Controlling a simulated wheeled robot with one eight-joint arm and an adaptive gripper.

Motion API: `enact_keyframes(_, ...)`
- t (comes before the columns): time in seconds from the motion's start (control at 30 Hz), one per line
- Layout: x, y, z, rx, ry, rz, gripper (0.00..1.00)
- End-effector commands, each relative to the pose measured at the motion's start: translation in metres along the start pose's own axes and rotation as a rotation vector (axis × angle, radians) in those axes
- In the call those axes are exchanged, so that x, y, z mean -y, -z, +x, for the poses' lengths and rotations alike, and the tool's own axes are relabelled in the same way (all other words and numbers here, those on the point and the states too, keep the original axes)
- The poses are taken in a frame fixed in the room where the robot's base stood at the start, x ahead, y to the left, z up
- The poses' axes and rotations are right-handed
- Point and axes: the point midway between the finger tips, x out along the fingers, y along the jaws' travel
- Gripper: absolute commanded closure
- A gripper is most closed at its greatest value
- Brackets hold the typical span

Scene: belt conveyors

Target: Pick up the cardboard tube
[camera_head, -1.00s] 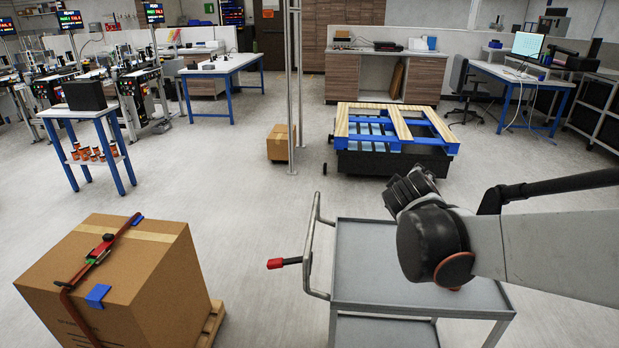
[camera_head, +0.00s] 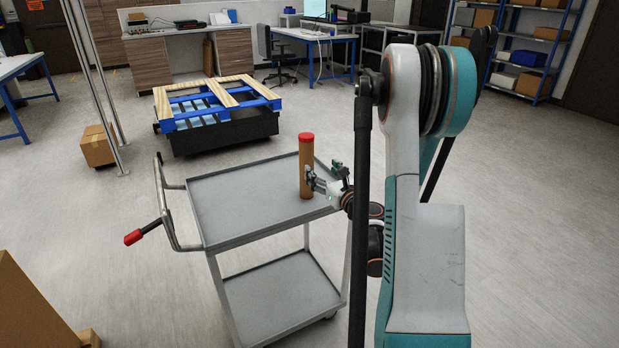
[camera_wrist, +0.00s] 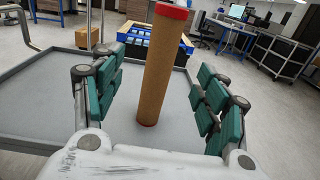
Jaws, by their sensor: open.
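The cardboard tube (camera_head: 306,168) is brown with a red cap and stands upright on the grey cart's top shelf (camera_head: 240,205), near its right edge. In the wrist view the tube (camera_wrist: 161,70) rises between the two finger pads, with its red lower end on the shelf. My gripper (camera_head: 328,178) is open at the tube's right side. In the wrist view my gripper (camera_wrist: 160,92) has its teal-padded fingers spread on either side of the tube, with a visible gap to each.
The cart's handle (camera_head: 170,205) with a red grip is on its left. A pallet on a dark base (camera_head: 215,120) stands behind the cart, and a cardboard box (camera_head: 97,147) is by the poles. A large carton (camera_head: 30,310) is at the lower left. The rest of the shelf is clear.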

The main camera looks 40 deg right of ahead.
Motion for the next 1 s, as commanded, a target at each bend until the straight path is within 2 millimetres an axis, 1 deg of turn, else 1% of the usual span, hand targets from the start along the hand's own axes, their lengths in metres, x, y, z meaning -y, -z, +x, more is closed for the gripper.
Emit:
enact_keyframes(0.03,0.002,0.004,0.000,-0.004,-0.004,-0.016,0.33)
enact_keyframes(0.17,0.001,0.002,0.009,-0.007,-0.009,-0.028,0.33)
enact_keyframes(0.3,0.000,0.000,0.029,-0.006,-0.010,-0.025,0.33)
enact_keyframes(0.4,0.001,0.004,0.049,-0.006,-0.009,-0.024,0.33)
enact_keyframes(0.53,0.001,0.006,0.070,-0.006,-0.008,-0.023,0.33)
enact_keyframes(0.63,0.001,0.005,0.080,-0.005,-0.007,-0.023,0.33)
enact_keyframes(0.83,0.002,0.004,0.090,-0.005,-0.007,-0.022,0.33)
enact_keyframes(1.0,0.006,0.001,0.112,-0.005,-0.008,-0.022,0.33)
